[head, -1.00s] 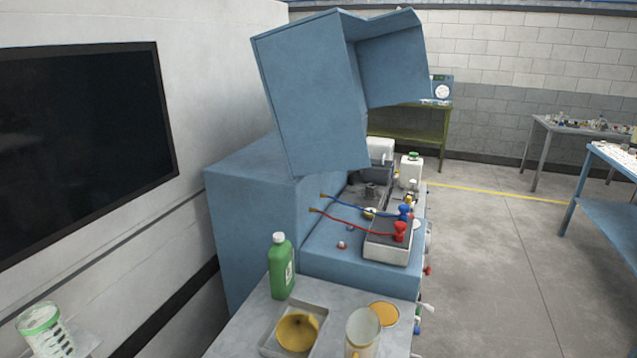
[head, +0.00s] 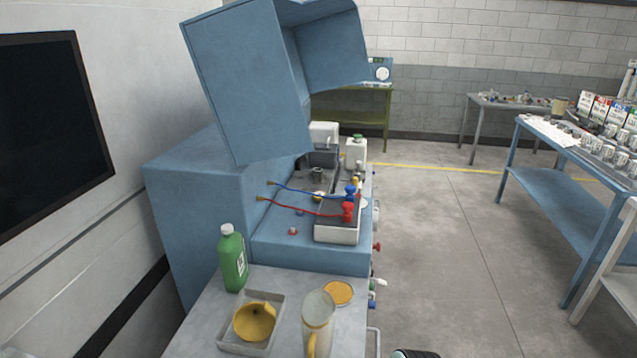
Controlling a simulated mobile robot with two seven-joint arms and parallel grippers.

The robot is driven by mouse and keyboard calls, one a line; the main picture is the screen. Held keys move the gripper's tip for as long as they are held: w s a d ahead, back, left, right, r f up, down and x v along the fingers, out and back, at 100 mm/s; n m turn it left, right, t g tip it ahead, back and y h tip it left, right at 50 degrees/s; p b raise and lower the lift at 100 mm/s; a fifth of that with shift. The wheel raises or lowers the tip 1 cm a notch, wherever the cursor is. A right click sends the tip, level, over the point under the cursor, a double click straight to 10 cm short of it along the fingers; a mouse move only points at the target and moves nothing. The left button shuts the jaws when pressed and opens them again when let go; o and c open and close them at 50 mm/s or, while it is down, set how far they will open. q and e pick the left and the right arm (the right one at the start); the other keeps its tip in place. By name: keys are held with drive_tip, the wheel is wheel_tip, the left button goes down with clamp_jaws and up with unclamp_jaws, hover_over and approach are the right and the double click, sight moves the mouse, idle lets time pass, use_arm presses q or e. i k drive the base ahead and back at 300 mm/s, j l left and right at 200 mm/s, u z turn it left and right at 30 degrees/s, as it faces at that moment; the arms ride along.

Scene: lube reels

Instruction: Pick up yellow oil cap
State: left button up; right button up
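A flat, round yellow-orange disc with a pale rim (head: 338,292) lies on the grey bench top at the front, behind a clear jug. Small yellow spots show on the blue machine: one beside the dark basin (head: 318,197) and one near the white bottle (head: 356,180). They are too small to tell which, if any, is the oil cap. Neither gripper shows. A dark rounded part with a teal edge (head: 415,353) at the bottom edge may be mine; I cannot tell.
The grey bench (head: 275,279) holds a green bottle (head: 232,262), a tray (head: 229,337) with a yellow funnel-like item (head: 254,322), and a jug (head: 318,312). The blue machine (head: 265,235) has its hood (head: 245,85) raised. Floor to the right is clear before the blue table (head: 560,170).

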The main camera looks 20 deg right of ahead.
sight(316, 198)
drive_tip(key=k+l+u, duration=0.2)
drive_tip(key=u, duration=0.2)
drive_tip(key=k+l+u, duration=0.5)
drive_tip(key=u, duration=0.4)
drive_tip(key=k+l+u, duration=0.15)
drive_tip(key=u, duration=0.35)
drive_tip(key=k+l+u, duration=0.1)
drive_tip(key=u, duration=0.4)
drive_tip(key=k+l+u, duration=0.15)
drive_tip(key=u, duration=0.3)
drive_tip(key=k+u, duration=0.25)
drive_tip(key=u, duration=0.25)
drive_tip(key=k+u, duration=0.25)
drive_tip(key=u, duration=0.2)
drive_tip(key=k+l+u, duration=0.1)
drive_tip(key=k+u, duration=0.75)
drive_tip(key=k+l+z, duration=0.1)
drive_tip(key=k+z, duration=0.15)
drive_tip(key=k, duration=0.25)
drive_tip(key=k+l+z, duration=0.2)
drive_tip(key=k, duration=0.3)
drive_tip(key=k+l+z, duration=0.1)
drive_tip(key=k+z, duration=0.25)
drive_tip(key=k+l+z, duration=0.1)
drive_tip(key=z, duration=0.25)
drive_tip(key=k+l+z, duration=0.15)
drive_tip(key=l+z, duration=0.25)
drive_tip(key=j, duration=0.1)
